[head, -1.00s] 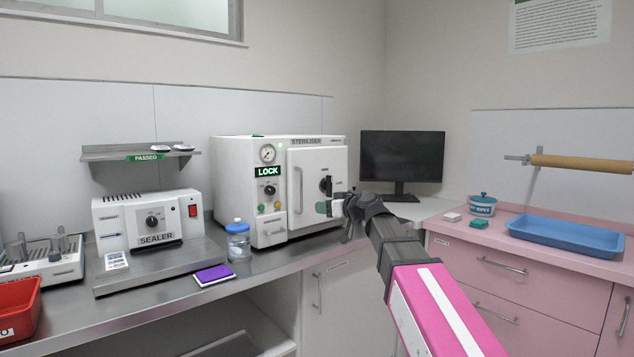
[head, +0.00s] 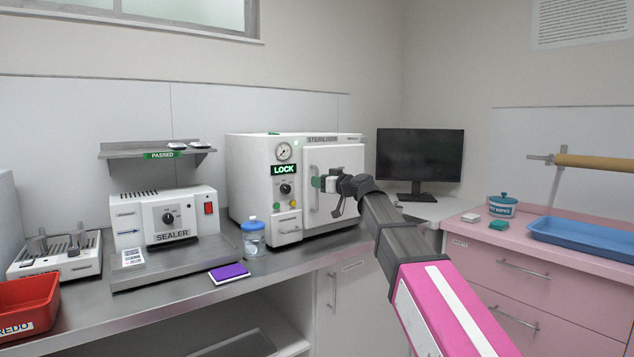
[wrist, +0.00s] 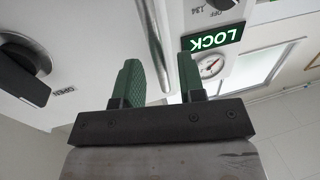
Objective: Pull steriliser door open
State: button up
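The white steriliser (head: 262,175) stands on the steel counter, its door (head: 350,155) closed. A vertical metal bar handle (head: 312,203) is on the door's left side. My gripper (head: 319,183) reaches in from the right, in front of the door at the handle. In the wrist view, my gripper (wrist: 160,82) is open with two green fingers apart. The handle (wrist: 152,40) shows in the gap between them; whether it touches a finger I cannot tell.
A green LOCK display (head: 284,170) is lit on the steriliser's panel. A blue-lidded jar (head: 253,240) stands in front of it, left of the door. A monitor (head: 420,155) stands right of the steriliser. A purple notebook (head: 230,272) lies near the counter edge.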

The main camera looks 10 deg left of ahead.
jog(key=shift+x, duration=0.95)
grip_shut()
jog(key=shift+d, duration=0.1)
